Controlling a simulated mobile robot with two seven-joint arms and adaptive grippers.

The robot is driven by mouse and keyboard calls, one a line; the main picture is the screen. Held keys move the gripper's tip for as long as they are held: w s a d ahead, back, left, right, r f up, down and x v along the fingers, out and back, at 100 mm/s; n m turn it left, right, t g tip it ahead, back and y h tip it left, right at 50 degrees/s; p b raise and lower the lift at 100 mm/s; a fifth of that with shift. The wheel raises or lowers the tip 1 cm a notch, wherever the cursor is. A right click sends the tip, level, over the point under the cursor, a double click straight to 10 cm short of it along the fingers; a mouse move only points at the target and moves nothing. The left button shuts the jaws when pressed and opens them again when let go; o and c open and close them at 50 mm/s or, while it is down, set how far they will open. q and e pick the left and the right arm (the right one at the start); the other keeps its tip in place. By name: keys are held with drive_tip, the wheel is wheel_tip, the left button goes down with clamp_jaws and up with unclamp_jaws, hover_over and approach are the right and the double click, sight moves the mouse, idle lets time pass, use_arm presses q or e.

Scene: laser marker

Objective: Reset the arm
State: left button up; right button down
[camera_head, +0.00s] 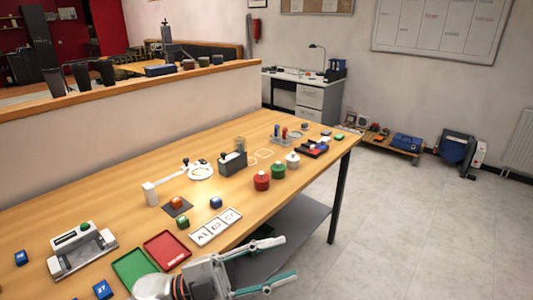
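My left gripper (288,258) is at the bottom of the head view, just off the front edge of the wooden workbench (130,205). Its two fingers point right and stand wide apart, with nothing between them. The gripper's base is beside the red tray (167,250) and the green tray (134,267), and my arm hides part of the green tray's near side. My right gripper is not in view.
A grey and white device (82,250) with a green button, several small cubes, a labelled white plate (216,227), a magnifier (200,171), a black device (232,162) and red, green and white containers stand on the bench. A lower shelf (290,228) lies under it.

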use_arm(q)
drive_tip(key=w+a+f+n+t+y, duration=0.3)
drive_tip(key=a+f+n+t+y, duration=0.35)
drive_tip(key=f+n, duration=0.2)
drive_tip(key=w+a+f+n+t+y, duration=0.2)
drive_tip(key=a+f+n+t+y, duration=0.45)
drive_tip(key=f+n, duration=0.2)
drive_tip(key=s+a+f+n+g+y, duration=0.2)
drive_tip(key=s+a+f, duration=0.2)
drive_tip(key=f, duration=0.5)
drive_tip(key=s+a+f+n+g+y, duration=0.3)
drive_tip(key=s+a+f, duration=0.2)
drive_tip(key=s+f, duration=0.4)
drive_tip(key=shift+f+g, duration=0.3)
drive_tip(key=shift+f, duration=0.35)
